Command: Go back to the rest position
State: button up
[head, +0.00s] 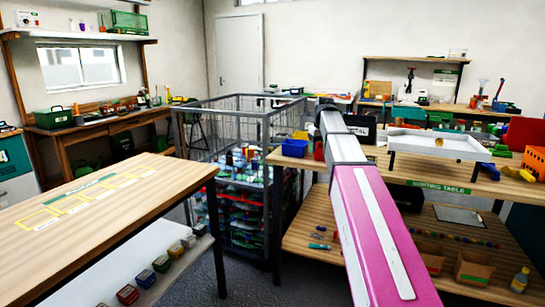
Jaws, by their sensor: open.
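My arm, pink with a grey section beyond it, reaches up from the bottom right of the head view over the front edge of the sorting table (460,182). Its far end stops above the table's left part, near the wire cage. I cannot make out my gripper or its fingers there. Nothing is seen held by the arm.
A tall wire cage (268,142) filled with packed goods stands left of the sorting table. A white tray (462,148) on a raised stand, a blue bin (294,147) and a black bin (362,128) are on the table. A wooden table (150,200) with yellow outlines stands left.

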jog(key=s+f+m, duration=0.1)
jog(key=s+f, duration=0.8)
jog(key=f, duration=0.4)
jog(key=s+f+m, duration=0.1)
jog(key=s+f, duration=0.8)
jog(key=f, duration=0.4)
jog(key=s+f+m+g, duration=0.1)
jog(key=s+f, duration=0.8)
jog(key=f, duration=0.3)
jog(key=shift+s+a+f+m+h, duration=0.25)
jog(key=shift+s+f+m+h, duration=0.05)
jog(key=shift+s+f+m, duration=0.1)
jog(key=shift+w+d, duration=0.1)
